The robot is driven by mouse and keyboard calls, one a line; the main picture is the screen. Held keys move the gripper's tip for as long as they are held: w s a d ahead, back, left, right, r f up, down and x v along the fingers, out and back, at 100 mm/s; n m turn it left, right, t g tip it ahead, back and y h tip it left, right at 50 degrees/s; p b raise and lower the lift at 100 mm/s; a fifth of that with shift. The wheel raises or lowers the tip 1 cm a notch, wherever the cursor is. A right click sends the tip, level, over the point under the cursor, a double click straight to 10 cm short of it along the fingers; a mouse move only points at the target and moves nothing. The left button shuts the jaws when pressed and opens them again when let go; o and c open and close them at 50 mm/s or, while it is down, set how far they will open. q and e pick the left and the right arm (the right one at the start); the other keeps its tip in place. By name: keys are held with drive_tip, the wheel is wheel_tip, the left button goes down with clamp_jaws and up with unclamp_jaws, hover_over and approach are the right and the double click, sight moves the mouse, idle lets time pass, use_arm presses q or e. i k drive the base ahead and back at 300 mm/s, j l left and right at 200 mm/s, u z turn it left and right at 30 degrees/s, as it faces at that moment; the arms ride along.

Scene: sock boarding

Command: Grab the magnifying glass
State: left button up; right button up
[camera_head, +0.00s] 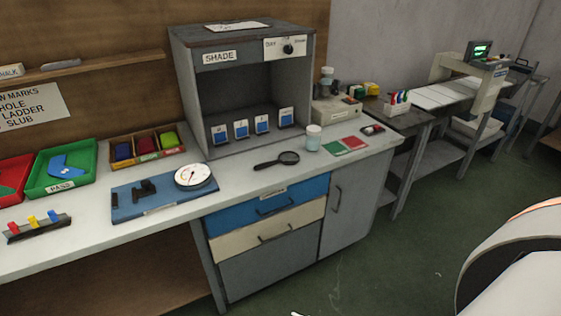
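The magnifying glass (277,161) lies flat on the light grey worktop, in front of the shade cabinet. Its round lens is to the right and its black handle points left. Nothing covers it and nothing touches it. It lies above the blue drawer (268,203) near the worktop's front. Neither of my grippers shows in the head view, so their state cannot be seen.
Left of the glass is a blue board (150,213) with a round dial gauge (194,176). Right of it stand a pale jar (313,138) and red and green swatches (350,143). The shade cabinet (182,80) rises behind. The worktop just around the glass is clear.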

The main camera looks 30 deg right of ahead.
sight(286, 158)
drive_tip(key=l+z, duration=0.1)
drive_tip(key=z, duration=0.3)
drive_tip(key=i+z, duration=0.15)
drive_tip(key=z, duration=0.25)
drive_tip(key=i+l+z, duration=0.1)
drive_tip(key=z, duration=0.35)
drive_tip(key=i+z, duration=0.1)
drive_tip(key=z, duration=0.3)
